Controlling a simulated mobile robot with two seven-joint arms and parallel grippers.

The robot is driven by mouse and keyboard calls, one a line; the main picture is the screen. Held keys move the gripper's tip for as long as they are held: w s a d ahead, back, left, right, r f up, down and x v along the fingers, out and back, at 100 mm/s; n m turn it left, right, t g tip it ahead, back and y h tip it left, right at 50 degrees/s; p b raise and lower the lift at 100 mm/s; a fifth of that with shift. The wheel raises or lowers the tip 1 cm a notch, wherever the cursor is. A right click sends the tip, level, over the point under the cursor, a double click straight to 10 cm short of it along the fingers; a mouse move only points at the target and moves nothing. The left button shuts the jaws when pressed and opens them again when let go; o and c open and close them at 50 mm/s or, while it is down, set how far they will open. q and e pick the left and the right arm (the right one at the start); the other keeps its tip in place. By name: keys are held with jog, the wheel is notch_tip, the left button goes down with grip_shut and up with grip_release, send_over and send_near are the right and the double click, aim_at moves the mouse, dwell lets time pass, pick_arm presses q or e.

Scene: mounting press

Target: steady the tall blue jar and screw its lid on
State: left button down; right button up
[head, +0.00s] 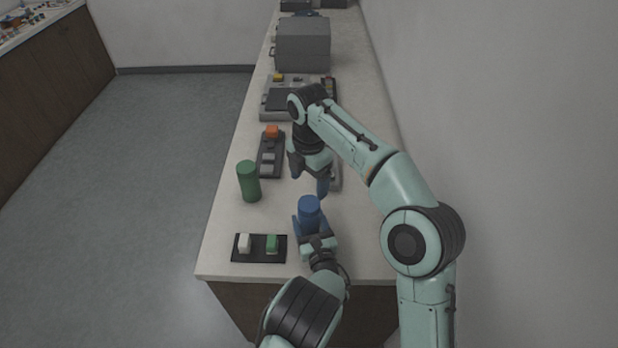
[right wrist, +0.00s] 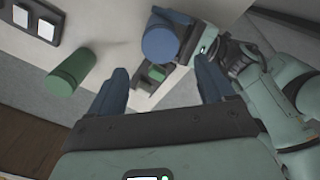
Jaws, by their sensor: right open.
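The tall blue jar (head: 309,208) stands upright near the front of the bench. Its flat round blue top faces up in the right wrist view (right wrist: 160,43); I cannot tell a separate lid from the jar. My left gripper (head: 311,228) reaches in from the front, low down, with its fingers on both sides of the jar, and appears shut on it. My right gripper (head: 308,178) is open and empty, above and behind the jar. Its two blue fingers are apart in the right wrist view (right wrist: 162,80), with the jar beyond them.
A green cylinder (head: 248,182) stands left of the jar. A black tray (head: 258,258) with a white and a green block lies at front left. A dark panel (head: 264,172) with an orange block, and a grey machine (head: 303,45), are farther back. A wall runs along the right.

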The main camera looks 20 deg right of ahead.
aim_at(309, 203)
jog(key=shift+f, duration=4.05)
